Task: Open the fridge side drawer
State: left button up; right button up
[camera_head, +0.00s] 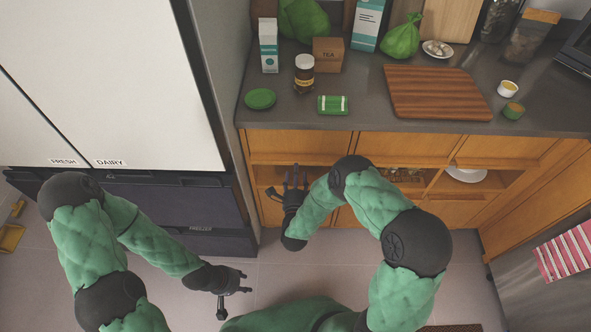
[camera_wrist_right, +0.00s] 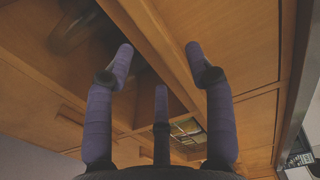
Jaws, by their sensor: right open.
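The fridge (camera_head: 120,95) stands at the left in the head view, with pale doors labelled FRESH and DAIRY and dark lower fronts (camera_head: 170,203). A closed wooden drawer front (camera_head: 325,146) sits under the counter beside the fridge. An open shelf compartment lies below it. My right gripper (camera_head: 295,172) is open and empty in front of that compartment. In the right wrist view its spread fingers (camera_wrist_right: 160,70) are over a wooden edge; contact is unclear. My left gripper (camera_head: 246,279) is open and empty, low over the floor in front of the fridge.
The dark counter (camera_head: 360,112) holds a cutting board (camera_head: 436,92), a TEA box (camera_head: 328,54), a jar (camera_head: 304,75) and other goods. A bowl (camera_head: 466,174) sits on a shelf at the right. A striped towel (camera_head: 566,252) hangs at far right. Floor between is clear.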

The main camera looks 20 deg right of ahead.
jog(key=shift+b+x, duration=0.3)
jog(key=shift+x, duration=1.35)
grip_shut()
